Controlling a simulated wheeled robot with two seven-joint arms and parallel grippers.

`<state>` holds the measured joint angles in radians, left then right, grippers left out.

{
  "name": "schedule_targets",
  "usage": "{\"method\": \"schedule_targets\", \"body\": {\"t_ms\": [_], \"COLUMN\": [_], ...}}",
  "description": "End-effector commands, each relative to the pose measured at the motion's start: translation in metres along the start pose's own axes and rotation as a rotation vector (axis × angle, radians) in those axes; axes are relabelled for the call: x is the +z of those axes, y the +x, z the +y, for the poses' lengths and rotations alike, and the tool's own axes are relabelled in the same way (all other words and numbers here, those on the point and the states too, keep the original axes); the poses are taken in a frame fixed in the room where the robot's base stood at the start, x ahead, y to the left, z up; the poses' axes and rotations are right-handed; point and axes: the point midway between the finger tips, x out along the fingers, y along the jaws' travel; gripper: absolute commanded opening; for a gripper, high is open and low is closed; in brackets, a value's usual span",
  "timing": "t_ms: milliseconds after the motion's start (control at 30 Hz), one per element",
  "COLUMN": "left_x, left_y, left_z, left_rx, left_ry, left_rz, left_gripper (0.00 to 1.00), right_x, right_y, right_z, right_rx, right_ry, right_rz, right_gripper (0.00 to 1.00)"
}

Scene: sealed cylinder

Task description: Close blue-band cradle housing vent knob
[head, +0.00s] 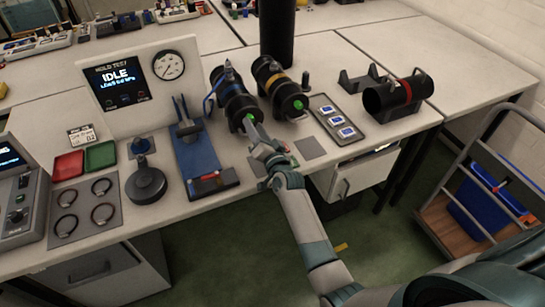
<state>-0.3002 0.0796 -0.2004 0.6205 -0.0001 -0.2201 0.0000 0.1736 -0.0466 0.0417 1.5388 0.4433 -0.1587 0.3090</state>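The blue-band housing (230,85) is a dark cylinder lying in a cradle near the middle of the bench, its near end toward me. A small green vent knob (248,117) shows at that near end. My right gripper (252,127) reaches in from the lower right, its fingertips right at this knob. I cannot tell whether the fingers touch the knob or how far apart they are. My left gripper is not in view.
A yellow-band cylinder (276,79) with its own green knob stands close on the right. A red-band cylinder (409,91) lies farther right. A blue clamp stand (203,158) is to the left, below the gauge panel (124,82). A tray (329,113) holds small parts.

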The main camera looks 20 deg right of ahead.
Motion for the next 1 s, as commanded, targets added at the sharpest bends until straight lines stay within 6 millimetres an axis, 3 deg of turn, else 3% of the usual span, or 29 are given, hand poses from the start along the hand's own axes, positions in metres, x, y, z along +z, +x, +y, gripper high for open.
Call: {"method": "schedule_targets", "body": {"t_ms": [700, 1000], "left_x": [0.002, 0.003], "left_y": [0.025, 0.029], "left_z": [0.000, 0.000], "left_rx": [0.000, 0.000], "left_ry": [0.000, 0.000], "left_rz": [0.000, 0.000], "left_gripper": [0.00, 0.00], "right_x": [0.002, 0.001], "right_y": [-0.130, -0.154], "right_z": [0.002, 0.001], "right_rx": [0.002, 0.002], "right_ry": [0.000, 0.001], "right_rz": [-0.001, -0.002], "right_gripper": [0.39, 0.39]}}
